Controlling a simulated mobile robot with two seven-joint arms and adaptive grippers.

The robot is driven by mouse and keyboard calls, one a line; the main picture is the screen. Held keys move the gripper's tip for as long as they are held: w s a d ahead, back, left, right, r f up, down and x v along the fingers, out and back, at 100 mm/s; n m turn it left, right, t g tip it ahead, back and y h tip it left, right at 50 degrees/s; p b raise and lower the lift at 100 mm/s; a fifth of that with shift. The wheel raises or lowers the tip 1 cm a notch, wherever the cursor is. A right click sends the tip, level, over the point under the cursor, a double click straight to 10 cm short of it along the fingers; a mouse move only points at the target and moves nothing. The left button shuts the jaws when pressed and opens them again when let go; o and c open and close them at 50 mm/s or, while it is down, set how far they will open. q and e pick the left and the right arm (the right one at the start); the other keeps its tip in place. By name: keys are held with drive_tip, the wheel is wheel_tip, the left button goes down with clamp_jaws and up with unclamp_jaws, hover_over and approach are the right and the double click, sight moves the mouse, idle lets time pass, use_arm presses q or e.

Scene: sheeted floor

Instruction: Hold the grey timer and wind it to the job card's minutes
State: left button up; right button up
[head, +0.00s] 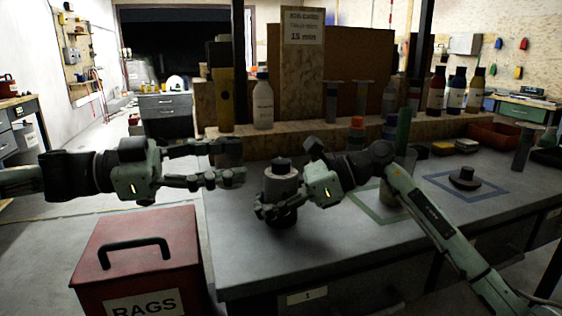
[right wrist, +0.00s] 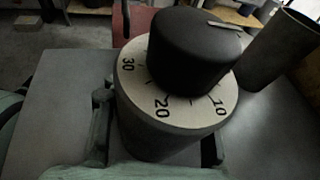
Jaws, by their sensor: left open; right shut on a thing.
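The grey timer (head: 281,186) stands upright at the bench's front left with a black knob on top. My right gripper (head: 272,210) is shut around its lower body. In the right wrist view the timer's pale dial (right wrist: 160,95) shows 10, 20 and 30; the black knob (right wrist: 190,55) has a light mark pointing to the right, and the number there is hidden. My left gripper (head: 242,163) is open, pointing right, left of the timer and apart from it. The job card (head: 303,25) on the upright board reads 15 min.
A red RAGS box (head: 140,258) stands before the bench at left. A dark grey tube (right wrist: 282,50) stands close beyond the timer. A black knobbed thing (head: 465,180) sits in a blue outline at right. Bottles (head: 262,100) line the back shelf.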

sight(282, 159)
use_arm(q)
drive_tip(key=w+d+n, duration=0.1)
drive_tip(key=w+d, duration=0.1)
drive_tip(key=d, duration=0.1)
drive_tip(key=w+d+f+n+t, duration=0.1)
drive_tip(key=w+d+n, duration=0.1)
drive_tip(key=w+d+f+n+t, duration=0.1)
drive_tip(key=w+d+n, duration=0.1)
drive_tip(key=d, duration=0.1)
drive_tip(key=shift+d+f+y, duration=0.2)
drive_tip(key=shift+d+y, duration=0.1)
drive_tip(key=shift+d, duration=0.05)
drive_tip(key=shift+c, duration=0.2)
clamp_jaws()
drive_tip(key=shift+r+m, duration=0.15)
drive_tip(key=shift+m, duration=0.15)
